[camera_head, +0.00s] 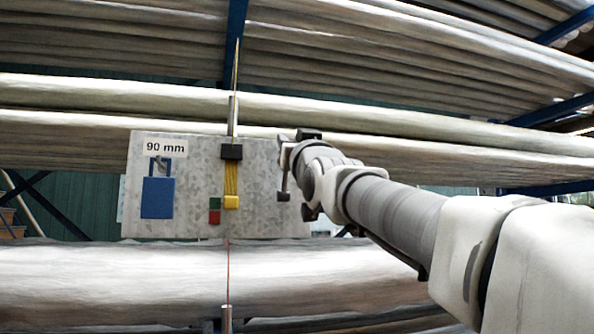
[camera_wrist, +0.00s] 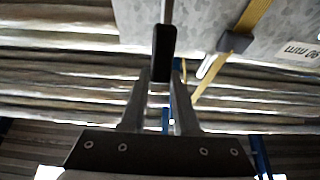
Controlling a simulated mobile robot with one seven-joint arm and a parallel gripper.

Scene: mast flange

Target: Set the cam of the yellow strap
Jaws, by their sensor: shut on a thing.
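The yellow strap (camera_head: 231,180) hangs down the front of a grey metal plate. A dark block (camera_head: 231,152) sits at its top and a yellow end piece (camera_head: 231,202) at its bottom. In the wrist view the strap (camera_wrist: 252,16) runs aslant at the right, through a dark block (camera_wrist: 235,42). My gripper (camera_head: 284,168) is right of the strap, apart from it. In the wrist view my gripper (camera_wrist: 160,88) is shut on a black handle (camera_wrist: 164,52) with a grey rod (camera_wrist: 167,12) beyond it. Which part is the cam, I cannot tell.
The grey plate (camera_head: 195,225) carries a "90 mm" label (camera_head: 165,147) and a blue padlock-shaped piece (camera_head: 157,197). A green and red marker (camera_head: 214,210) sits left of the strap. Long pale pipes (camera_head: 110,275) lie below and above the plate. A blue post (camera_head: 235,40) stands behind.

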